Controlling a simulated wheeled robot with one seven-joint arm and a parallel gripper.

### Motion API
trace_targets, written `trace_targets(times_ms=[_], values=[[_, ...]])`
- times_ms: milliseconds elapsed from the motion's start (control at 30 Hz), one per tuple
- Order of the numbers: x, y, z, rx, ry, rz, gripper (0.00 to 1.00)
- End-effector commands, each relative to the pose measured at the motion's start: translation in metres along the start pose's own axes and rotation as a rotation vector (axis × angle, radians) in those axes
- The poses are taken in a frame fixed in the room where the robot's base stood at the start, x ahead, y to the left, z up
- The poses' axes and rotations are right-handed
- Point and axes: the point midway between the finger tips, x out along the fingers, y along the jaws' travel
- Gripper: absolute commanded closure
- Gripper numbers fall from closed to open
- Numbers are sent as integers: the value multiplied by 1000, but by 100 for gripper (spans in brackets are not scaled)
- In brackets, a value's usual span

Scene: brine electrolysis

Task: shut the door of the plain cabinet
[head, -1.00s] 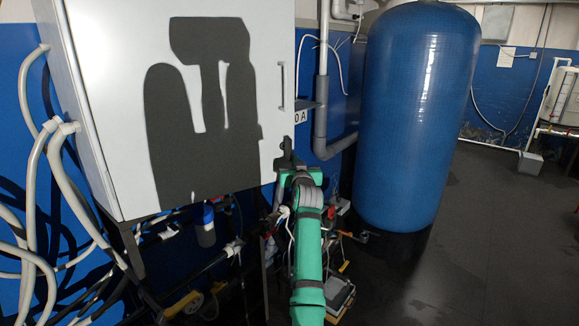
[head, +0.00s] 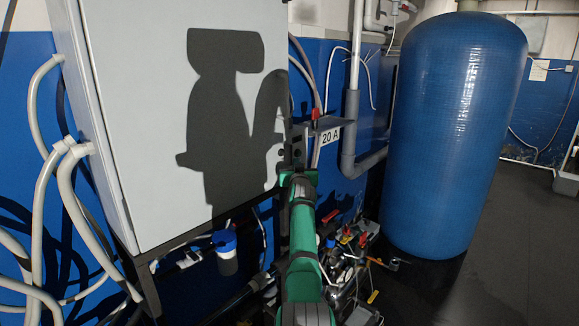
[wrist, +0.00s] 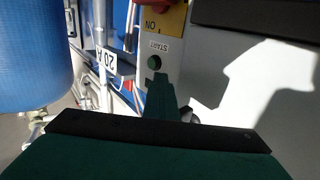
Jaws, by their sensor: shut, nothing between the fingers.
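The plain cabinet (head: 88,130) is a pale grey box on the left of the head view. Its broad door (head: 140,110) faces me, with shadows of my body across it. I cannot tell whether the door is fully shut; its handle does not show clearly now. My gripper (head: 294,150) is shut and empty at the door's right edge, low down. I cannot tell whether it touches the door. In the wrist view my gripper (wrist: 163,104) points at a narrow strip with a green button and a START label. A pale shadowed surface (wrist: 235,75) lies right of it.
A tall blue tank (head: 450,130) stands to the right. A bracket with a red knob and a 20 A label (head: 330,136) sits just beyond my gripper. Pale hoses (head: 75,190) hang at the left. Several tools and fittings (head: 350,265) clutter the floor.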

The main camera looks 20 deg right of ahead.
Motion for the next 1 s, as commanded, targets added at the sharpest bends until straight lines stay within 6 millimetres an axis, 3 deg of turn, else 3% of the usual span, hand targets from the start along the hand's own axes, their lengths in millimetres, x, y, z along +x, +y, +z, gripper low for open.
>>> trace_targets(times_ms=[33,533,867,1000], values=[[2,-19,0,-6,-3,-18,100],[2,-20,0,-9,-4,-18,100],[-6,-12,1,-5,-1,-22,100],[-15,12,0,-2,0,-12,100]])
